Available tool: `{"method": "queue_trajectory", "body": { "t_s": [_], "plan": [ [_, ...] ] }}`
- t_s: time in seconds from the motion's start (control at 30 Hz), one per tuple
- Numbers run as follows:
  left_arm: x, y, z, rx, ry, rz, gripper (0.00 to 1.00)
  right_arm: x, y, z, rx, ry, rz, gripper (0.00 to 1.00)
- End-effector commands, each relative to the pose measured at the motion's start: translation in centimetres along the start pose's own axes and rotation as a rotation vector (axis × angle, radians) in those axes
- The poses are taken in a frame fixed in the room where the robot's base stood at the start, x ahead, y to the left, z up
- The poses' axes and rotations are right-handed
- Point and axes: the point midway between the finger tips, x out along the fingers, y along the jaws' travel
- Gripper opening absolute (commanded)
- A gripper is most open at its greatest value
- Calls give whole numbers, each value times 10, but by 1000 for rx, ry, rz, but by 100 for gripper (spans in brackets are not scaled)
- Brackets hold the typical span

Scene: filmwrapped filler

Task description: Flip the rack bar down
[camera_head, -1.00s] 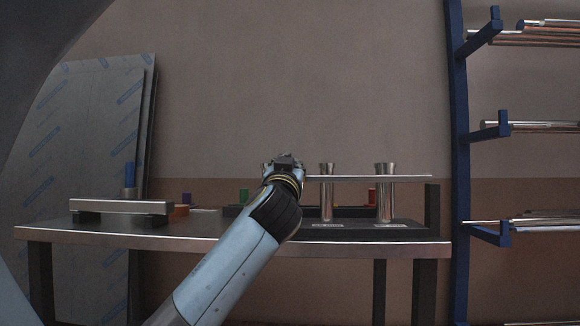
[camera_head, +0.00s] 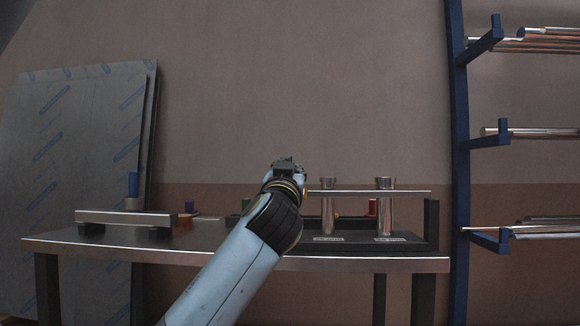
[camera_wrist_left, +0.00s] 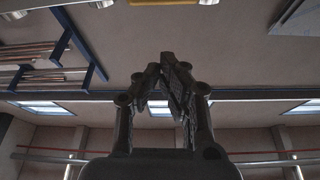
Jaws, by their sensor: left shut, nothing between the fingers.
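The rack bar (camera_head: 360,192) is a thin light rod. It lies level across the front of two shiny metal cylinders (camera_head: 328,212) on the dark rack base (camera_head: 350,242), reaching the dark post (camera_head: 432,222) at the right. Its left end, with a small orange spot, shows just right of my left wrist. My left gripper (camera_head: 287,161) is above the bar's level at that end, fingers pointing up. In the left wrist view the fingers (camera_wrist_left: 166,62) are together and empty, and the bar does not show. Whether the gripper touches the bar is hidden. My right gripper is not in view.
A metal bar on dark blocks (camera_head: 125,217) lies at the table's left. Small coloured spools (camera_head: 189,206) stand behind it. A blue shelf rack (camera_head: 459,150) with metal rods stands right of the table (camera_head: 150,250). Wrapped sheets (camera_head: 70,170) lean on the wall at left.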

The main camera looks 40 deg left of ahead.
Motion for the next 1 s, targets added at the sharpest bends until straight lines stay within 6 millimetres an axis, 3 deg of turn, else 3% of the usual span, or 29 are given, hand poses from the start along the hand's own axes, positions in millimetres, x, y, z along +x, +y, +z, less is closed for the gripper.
{"method": "queue_trajectory", "body": {
  "t_s": [0.1, 0.33, 1.0],
  "plan": [
    [-26, 1, 0, -2, -1, 0, 0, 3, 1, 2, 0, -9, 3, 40],
    [-55, 2, -2, 0, 3, -1, 0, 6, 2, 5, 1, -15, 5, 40],
    [-60, 2, -2, 2, 5, -1, 0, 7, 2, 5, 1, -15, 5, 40]
  ]
}}
